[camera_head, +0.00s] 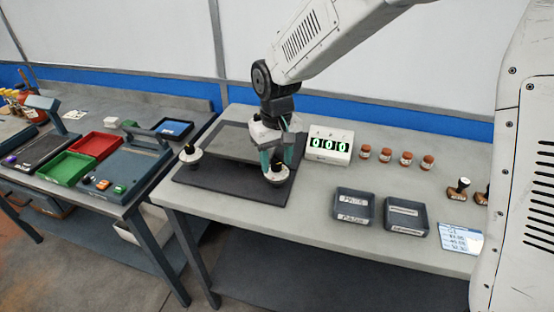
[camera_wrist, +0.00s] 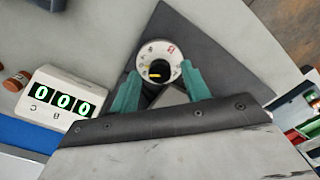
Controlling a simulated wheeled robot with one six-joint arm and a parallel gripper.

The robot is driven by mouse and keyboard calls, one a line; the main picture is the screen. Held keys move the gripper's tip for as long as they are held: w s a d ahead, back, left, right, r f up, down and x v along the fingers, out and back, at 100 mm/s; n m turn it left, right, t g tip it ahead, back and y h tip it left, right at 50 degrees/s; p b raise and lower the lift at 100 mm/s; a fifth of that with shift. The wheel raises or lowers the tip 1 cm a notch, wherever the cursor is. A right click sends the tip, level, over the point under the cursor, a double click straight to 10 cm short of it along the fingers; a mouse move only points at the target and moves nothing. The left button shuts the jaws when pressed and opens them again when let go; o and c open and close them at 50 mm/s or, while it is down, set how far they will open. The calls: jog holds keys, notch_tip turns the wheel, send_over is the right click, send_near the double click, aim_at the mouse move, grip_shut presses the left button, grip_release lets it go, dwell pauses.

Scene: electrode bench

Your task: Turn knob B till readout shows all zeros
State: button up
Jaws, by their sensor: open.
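The readout (camera_head: 329,144) is a white box with three green digits showing 0 0 0. It also shows in the wrist view (camera_wrist: 58,98), reading zeros, with small letters beside the digits. A knob with a white dial and dark cap (camera_head: 277,174) stands at the mat's right side, below my gripper (camera_head: 279,160). In the wrist view this knob (camera_wrist: 157,67) has a yellow pointer line and a small red letter, too small to read surely. My gripper (camera_wrist: 159,76) is open, its teal fingers on either side of the knob, with gaps to the dark cap.
A second knob (camera_head: 190,152) stands at the dark mat's left side. Several brown jars (camera_head: 385,155), two dark trays (camera_head: 353,206), stamps (camera_head: 458,189) and a note card (camera_head: 460,238) are to the right. A left bench holds red and green trays (camera_head: 65,167).

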aim_at(277, 164)
notch_tip(277, 164, up, 7)
jog(key=shift+r, duration=0.1)
dwell(0.4)
jog(key=s+d+r+m, duration=0.2)
jog(key=s+d+r, duration=0.1)
jog(key=s+d, duration=0.8)
jog(key=s+d+r+m+t, duration=0.1)
jog(key=s+d+r+m, duration=0.2)
jog(key=s+d, duration=0.9)
jog(key=s, duration=0.4)
jog(key=shift+r, duration=0.15)
